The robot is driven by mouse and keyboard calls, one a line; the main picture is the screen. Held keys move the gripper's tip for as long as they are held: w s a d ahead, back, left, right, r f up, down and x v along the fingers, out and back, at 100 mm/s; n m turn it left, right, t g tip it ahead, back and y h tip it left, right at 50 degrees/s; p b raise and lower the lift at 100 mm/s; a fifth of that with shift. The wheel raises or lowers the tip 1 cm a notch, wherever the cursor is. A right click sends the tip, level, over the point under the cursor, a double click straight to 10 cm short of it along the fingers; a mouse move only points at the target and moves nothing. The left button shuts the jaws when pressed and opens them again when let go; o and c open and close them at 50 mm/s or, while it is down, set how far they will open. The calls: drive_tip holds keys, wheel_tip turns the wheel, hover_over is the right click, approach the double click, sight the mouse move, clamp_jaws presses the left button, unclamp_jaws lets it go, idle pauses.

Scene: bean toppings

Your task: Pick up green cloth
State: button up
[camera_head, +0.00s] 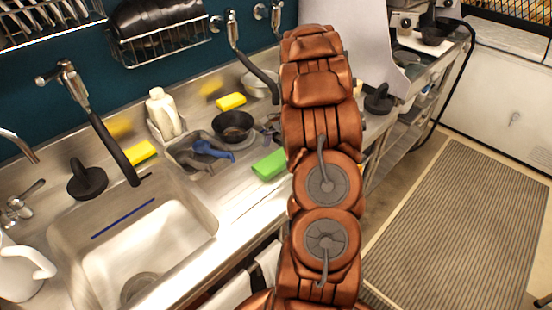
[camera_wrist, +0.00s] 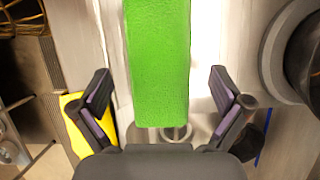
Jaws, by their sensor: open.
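The green cloth (camera_head: 270,165) lies on the metal counter at the front edge, just left of my arm in the head view. In the wrist view, the green cloth (camera_wrist: 160,50) is a long bright strip running from the top edge down toward my gripper (camera_wrist: 160,75). My gripper is open, with one finger on each side of the cloth and a visible gap to it on both sides. The fingers hold nothing. In the head view my arm hides most of the gripper.
A black bowl (camera_head: 233,126) and a grey tray with blue items (camera_head: 205,153) sit left of the cloth. A white bottle (camera_head: 163,112) and yellow sponges (camera_head: 231,101) are farther back. The sink (camera_head: 140,245) is at left. A striped mat (camera_head: 460,230) covers the floor.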

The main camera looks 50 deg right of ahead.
drive_tip(key=shift+x, duration=1.2)
drive_tip(key=c, duration=1.2)
drive_tip(key=shift+r+b, duration=0.95)
drive_tip(key=shift+r, duration=0.7)
drive_tip(key=s+a+b, duration=0.1)
drive_tip(key=s+a, duration=0.1)
drive_tip(key=s, duration=0.2)
drive_tip(key=s+a+r+b, duration=0.1)
drive_tip(key=s+a+b, duration=0.1)
drive_tip(key=s, duration=0.3)
drive_tip(key=s+a+b, duration=0.2)
drive_tip(key=s+a, duration=0.2)
drive_tip(key=shift+s+a+r, duration=0.1)
drive_tip(key=shift+s+r, duration=0.25)
